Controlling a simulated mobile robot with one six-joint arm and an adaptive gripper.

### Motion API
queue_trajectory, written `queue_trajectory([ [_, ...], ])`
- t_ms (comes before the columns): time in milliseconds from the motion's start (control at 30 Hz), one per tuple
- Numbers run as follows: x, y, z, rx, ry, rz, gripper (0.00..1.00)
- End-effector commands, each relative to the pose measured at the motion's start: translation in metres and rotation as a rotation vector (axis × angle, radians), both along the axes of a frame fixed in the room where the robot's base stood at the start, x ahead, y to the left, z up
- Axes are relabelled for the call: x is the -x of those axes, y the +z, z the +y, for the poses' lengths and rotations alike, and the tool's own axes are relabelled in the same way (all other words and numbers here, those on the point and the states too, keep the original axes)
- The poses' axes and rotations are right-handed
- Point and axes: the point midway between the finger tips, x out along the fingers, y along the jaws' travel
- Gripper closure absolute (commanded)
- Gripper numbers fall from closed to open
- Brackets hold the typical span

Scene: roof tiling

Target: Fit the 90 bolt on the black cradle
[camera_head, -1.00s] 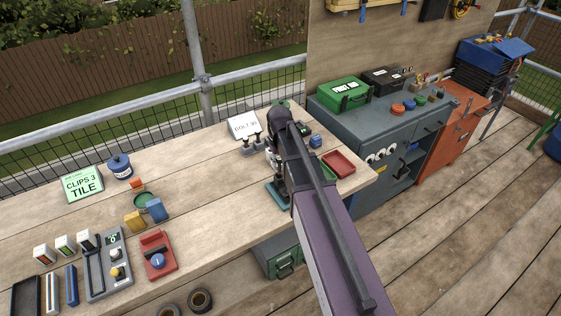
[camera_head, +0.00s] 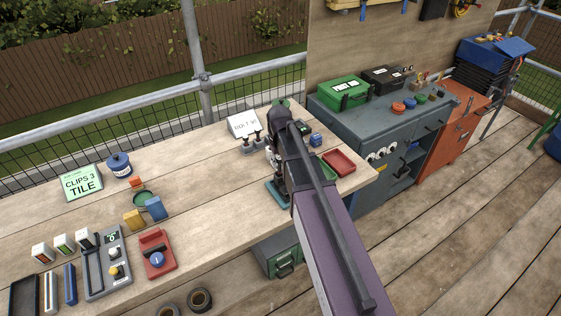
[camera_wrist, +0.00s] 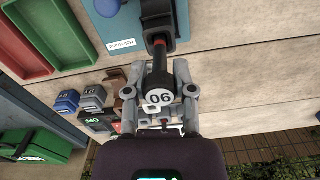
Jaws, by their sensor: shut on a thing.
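My gripper (camera_wrist: 160,92) is shut on the 90 bolt (camera_wrist: 160,97), a dark piece whose round white end shows its number upside down in the wrist view. A red band (camera_wrist: 160,42) shows farther along it. Its far end overlaps the black cradle (camera_wrist: 157,12), which stands on a blue-teal plate (camera_wrist: 112,28); I cannot tell whether it is seated. In the head view my arm hides the bolt and cradle, and only part of the teal plate (camera_head: 275,192) shows. The white bolt card (camera_head: 243,124) stands behind, on the bench.
A red tray (camera_head: 339,163) and a green tray lie just right of my arm. A blue block (camera_wrist: 67,101) and grey blocks (camera_wrist: 93,97) stand near the gripper in the wrist view. The bench (camera_head: 205,170) left of the teal plate is clear.

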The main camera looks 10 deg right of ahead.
Motion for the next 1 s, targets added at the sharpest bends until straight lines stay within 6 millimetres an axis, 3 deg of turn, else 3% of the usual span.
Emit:
queue_trajectory([
  [933,0.0,-0.0024,0.0005,0.0,0.001,0.0,1.0],
  [967,0.0,-0.0024,0.0005,0.0,0.001,0.0,0.57],
  [1000,0.0,-0.0024,0.0005,0.0,0.001,0.0,0.46],
])
